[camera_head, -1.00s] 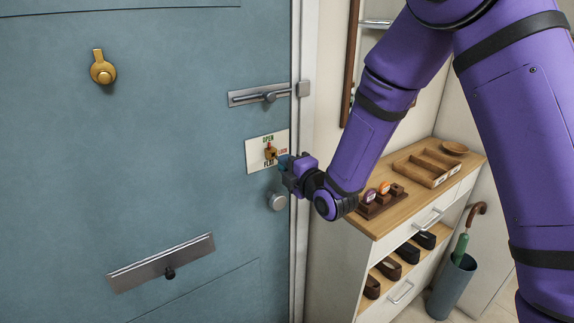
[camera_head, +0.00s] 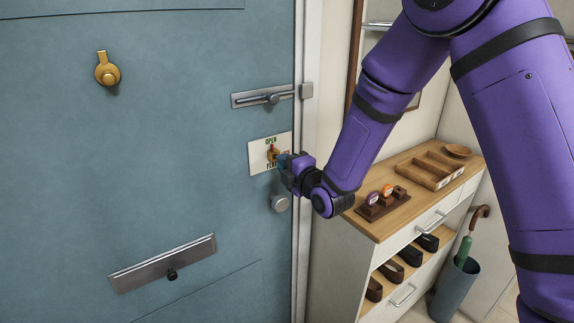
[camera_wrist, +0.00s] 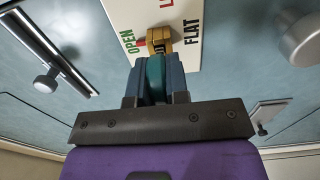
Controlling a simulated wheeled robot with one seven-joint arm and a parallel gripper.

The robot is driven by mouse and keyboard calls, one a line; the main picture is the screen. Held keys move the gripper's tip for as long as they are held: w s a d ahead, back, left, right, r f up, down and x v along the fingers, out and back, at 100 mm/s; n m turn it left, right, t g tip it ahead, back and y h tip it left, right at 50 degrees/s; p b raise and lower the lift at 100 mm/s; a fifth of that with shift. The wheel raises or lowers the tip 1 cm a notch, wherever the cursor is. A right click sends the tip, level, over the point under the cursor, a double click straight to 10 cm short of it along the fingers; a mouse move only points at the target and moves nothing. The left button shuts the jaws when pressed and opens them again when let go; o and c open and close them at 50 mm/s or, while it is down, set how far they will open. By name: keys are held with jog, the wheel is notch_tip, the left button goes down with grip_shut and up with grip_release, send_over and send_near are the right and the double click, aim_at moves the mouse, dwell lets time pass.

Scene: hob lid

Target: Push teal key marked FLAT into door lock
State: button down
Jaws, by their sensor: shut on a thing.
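My gripper (camera_head: 286,164) is shut on the teal key (camera_wrist: 156,72), whose head shows between the jaws in the wrist view. The key points at the brass door lock (camera_wrist: 160,38) on a white plate (camera_head: 257,155) marked OPEN and FLAT. The lock also shows in the head view (camera_head: 272,152). The key's front end is at the lock's face, and I cannot tell how deep it is. Any marking on the key is hidden by the jaws.
A sliding bolt (camera_head: 262,97) is above the plate and a round knob (camera_head: 279,203) below it. A letter slot (camera_head: 165,262) is lower left. A cabinet (camera_head: 400,215) stands right, bearing a key rack (camera_head: 380,206) and a divided tray (camera_head: 428,170).

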jog(key=shift+x, duration=0.9)
jog(key=c, duration=1)
grip_release()
jog(key=shift+c, duration=0.2)
jog(key=shift+s, duration=0.1)
jog(key=v, duration=1)
jog(key=shift+s+d, duration=0.25)
